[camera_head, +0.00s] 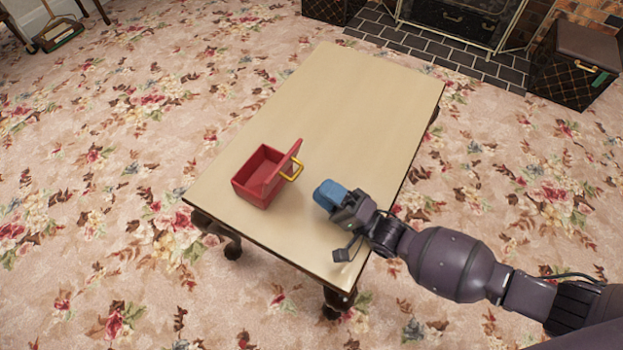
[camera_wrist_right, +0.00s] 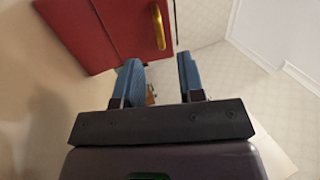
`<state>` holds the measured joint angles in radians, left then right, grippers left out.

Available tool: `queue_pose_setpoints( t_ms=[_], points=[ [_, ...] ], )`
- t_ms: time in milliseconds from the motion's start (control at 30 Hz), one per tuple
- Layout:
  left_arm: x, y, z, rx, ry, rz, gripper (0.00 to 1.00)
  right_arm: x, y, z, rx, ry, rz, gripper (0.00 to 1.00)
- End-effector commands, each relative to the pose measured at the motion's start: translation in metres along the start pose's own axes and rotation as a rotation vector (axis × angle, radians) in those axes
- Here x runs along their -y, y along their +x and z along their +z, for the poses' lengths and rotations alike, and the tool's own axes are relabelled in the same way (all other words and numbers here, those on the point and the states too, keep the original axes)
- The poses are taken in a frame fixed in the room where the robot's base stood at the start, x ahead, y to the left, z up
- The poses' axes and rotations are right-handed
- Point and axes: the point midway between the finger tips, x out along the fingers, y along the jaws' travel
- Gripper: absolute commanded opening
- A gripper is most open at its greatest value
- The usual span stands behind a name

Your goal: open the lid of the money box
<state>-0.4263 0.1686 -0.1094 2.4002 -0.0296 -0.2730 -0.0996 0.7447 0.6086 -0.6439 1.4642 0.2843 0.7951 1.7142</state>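The red money box (camera_head: 252,188) stands on the near part of the table. Its lid (camera_head: 281,168) is raised and tilted up on the box's right side, with a yellow handle (camera_head: 292,170) on its outer face. The box's inside shows and looks empty. My right gripper (camera_head: 322,192) is to the right of the lid, apart from it. In the right wrist view the blue fingers (camera_wrist_right: 160,80) are spread with nothing held between them. The red lid (camera_wrist_right: 105,28) and its yellow handle (camera_wrist_right: 158,27) show beyond the fingertips. My left gripper is not in view.
The wooden table (camera_head: 350,95) is bare apart from the box, with free room toward its far end. Flowered carpet surrounds it. A dark patterned case (camera_head: 572,68) and the fireplace hearth (camera_head: 430,48) are at the back right.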

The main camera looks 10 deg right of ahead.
Motion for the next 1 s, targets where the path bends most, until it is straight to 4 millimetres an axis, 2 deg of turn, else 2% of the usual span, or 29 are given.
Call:
queue_pose_setpoints(
  t_ms=[133,333,500,1000],
  points=[
    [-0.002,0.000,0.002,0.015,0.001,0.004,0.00,0.000,-0.027,0.000,0.000,-0.001,0.004,0.36],
    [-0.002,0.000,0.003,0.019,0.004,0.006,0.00,0.000,-0.049,0.000,0.000,0.000,0.001,0.36],
    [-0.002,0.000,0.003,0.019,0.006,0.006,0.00,0.000,-0.055,0.000,0.000,0.000,0.001,0.36],
    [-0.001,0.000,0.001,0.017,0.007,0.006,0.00,0.000,-0.055,0.000,0.000,0.000,0.000,0.36]
  ],
)
